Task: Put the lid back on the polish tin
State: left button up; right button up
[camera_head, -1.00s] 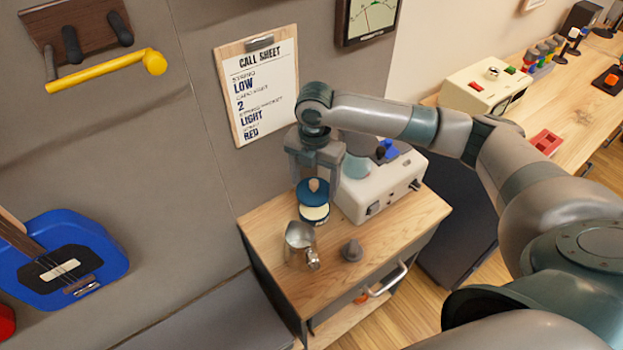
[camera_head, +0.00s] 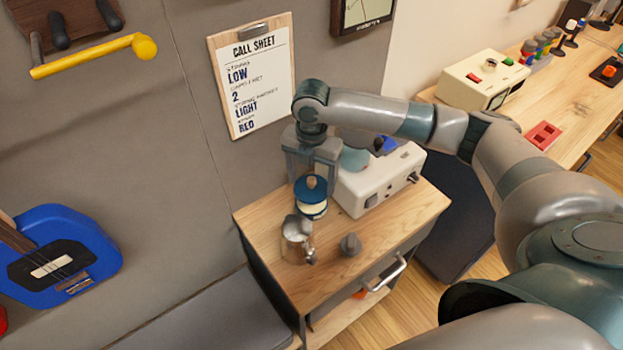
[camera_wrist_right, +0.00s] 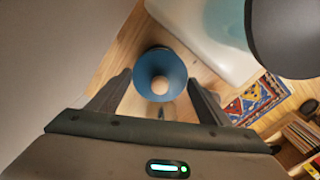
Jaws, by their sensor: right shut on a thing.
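The blue lid (camera_head: 311,187) with its tan knob is between the fingers of my right gripper (camera_head: 312,172), which is shut on it. In the right wrist view the lid (camera_wrist_right: 160,65) lies level, its knob between my right gripper's fingers (camera_wrist_right: 160,100). The polish tin (camera_head: 313,209) stands on the wooden cabinet top, right under the lid. A pale strip of the tin's top shows below the lid's front edge. The head view does not settle whether lid and tin touch. In the wrist view the lid hides the tin. My left gripper is in neither view.
A cream-coloured device (camera_head: 380,181) stands close on the right. The cabinet top (camera_head: 370,230) is bare towards its front right.

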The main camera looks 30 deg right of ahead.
aim_at(311, 192)
jog(key=shift+f+b, duration=1.5)
jog(key=shift+f, duration=1.05)
jog(key=shift+p, duration=0.95)
jog(key=shift+f+p, duration=0.15)
jog(key=shift+p, duration=0.75)
dwell(1.6)
dwell(0.3)
jog(key=o, duration=1.3)
